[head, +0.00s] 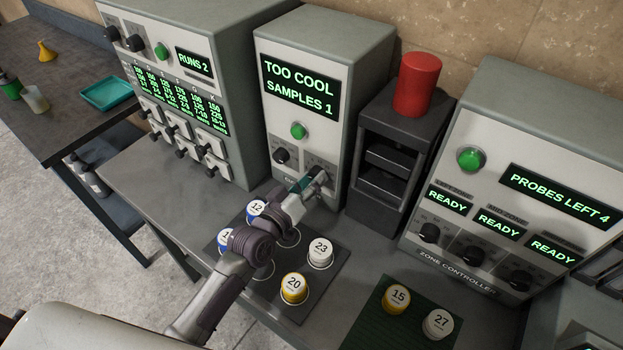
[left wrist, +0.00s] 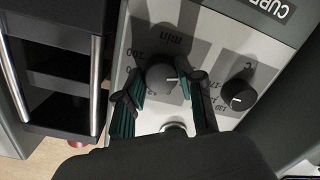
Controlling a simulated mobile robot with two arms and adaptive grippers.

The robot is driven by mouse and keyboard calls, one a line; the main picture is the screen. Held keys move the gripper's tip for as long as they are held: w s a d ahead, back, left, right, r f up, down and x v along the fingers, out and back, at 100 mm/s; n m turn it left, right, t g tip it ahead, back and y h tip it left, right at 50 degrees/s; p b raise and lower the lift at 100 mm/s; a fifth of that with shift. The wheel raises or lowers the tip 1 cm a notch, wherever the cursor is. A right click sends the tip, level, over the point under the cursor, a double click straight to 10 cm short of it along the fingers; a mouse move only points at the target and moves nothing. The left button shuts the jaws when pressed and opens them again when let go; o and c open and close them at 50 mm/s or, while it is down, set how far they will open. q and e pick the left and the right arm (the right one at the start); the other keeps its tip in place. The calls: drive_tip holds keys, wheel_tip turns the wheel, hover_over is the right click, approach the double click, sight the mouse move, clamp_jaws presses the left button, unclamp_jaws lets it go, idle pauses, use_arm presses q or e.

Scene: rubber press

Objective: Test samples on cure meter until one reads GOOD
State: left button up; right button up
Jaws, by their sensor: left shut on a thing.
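The cure meter (head: 352,80) is a grey cabinet whose green display (head: 300,88) reads TOO COOL, SAMPLES 1. Below it are a green button (head: 298,131) and a dark knob (head: 281,156). My left gripper (head: 314,182) is at the panel's lower right. In the left wrist view, its fingers (left wrist: 163,84) are shut on the knob marked min (left wrist: 160,76); the °C knob (left wrist: 238,95) is beside it. Sample cups 12 (head: 256,211), 23 (head: 320,253) and 20 (head: 293,288) stand on a dark tray (head: 322,318), with another blue cup (head: 224,238) partly hidden by my arm.
Cups 15 (head: 397,298) and 27 (head: 438,323) stand on a green mat (head: 375,333). A dark rack (head: 392,150) topped by a red cylinder (head: 417,84) is right of the meter. The zone controller (head: 540,110) stands at right, another machine (head: 235,60) at left.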

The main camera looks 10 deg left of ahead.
idle(0.4)
use_arm(q)
drive_tip(key=o, duration=1.1)
drive_tip(key=shift+o, duration=0.2)
drive_tip(key=f+v, duration=0.1)
drive_tip(key=v, duration=1.1)
drive_tip(key=shift+r, duration=0.45)
